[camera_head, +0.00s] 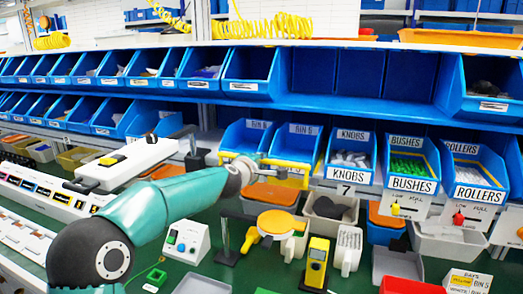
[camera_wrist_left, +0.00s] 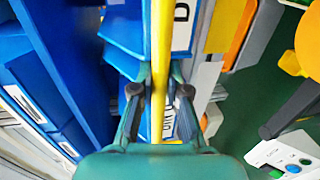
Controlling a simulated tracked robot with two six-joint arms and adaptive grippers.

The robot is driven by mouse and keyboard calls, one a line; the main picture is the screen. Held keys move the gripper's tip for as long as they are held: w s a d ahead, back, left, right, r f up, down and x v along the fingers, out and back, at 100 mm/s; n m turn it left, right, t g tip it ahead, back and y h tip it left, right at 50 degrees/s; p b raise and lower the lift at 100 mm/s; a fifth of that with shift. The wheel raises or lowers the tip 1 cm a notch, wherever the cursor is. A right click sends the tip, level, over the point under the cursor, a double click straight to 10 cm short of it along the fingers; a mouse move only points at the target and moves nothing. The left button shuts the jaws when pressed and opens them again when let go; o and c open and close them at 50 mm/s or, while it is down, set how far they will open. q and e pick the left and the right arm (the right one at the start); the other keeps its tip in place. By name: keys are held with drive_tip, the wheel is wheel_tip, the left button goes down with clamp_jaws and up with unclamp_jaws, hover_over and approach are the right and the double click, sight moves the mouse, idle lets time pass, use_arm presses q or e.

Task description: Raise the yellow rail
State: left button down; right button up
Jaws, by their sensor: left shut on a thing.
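The yellow rail (camera_head: 296,165) runs across the front of two blue bins in the middle of the head view. In the left wrist view the rail (camera_wrist_left: 160,45) stands as an upright yellow bar between my fingers. My left gripper (camera_head: 268,171) reaches in from the left and is shut on the rail; it also shows in the left wrist view (camera_wrist_left: 160,93), with one finger on each side of the bar. My left arm hides part of the rail's left side. My right gripper is not in view.
Labelled blue bins for knobs (camera_head: 348,160), bushes (camera_head: 408,165) and rollers (camera_head: 475,172) stand to the right. Below are an orange-lidded tray (camera_head: 270,194), an orange round-headed tool (camera_head: 276,222), a yellow meter (camera_head: 317,262) and a white button box (camera_head: 187,241). Little green bench is free.

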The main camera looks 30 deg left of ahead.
use_arm(q)
drive_tip(key=shift+f, duration=0.25)
drive_tip(key=c, duration=1.2)
unclamp_jaws()
drive_tip(key=shift+w, duration=0.1)
drive_tip(key=shift+o, duration=0.2)
drive_tip(key=shift+r, duration=0.1)
drive_tip(key=shift+r, duration=0.1)
drive_tip(key=v, duration=1.2)
drive_tip(key=shift+a, duration=0.1)
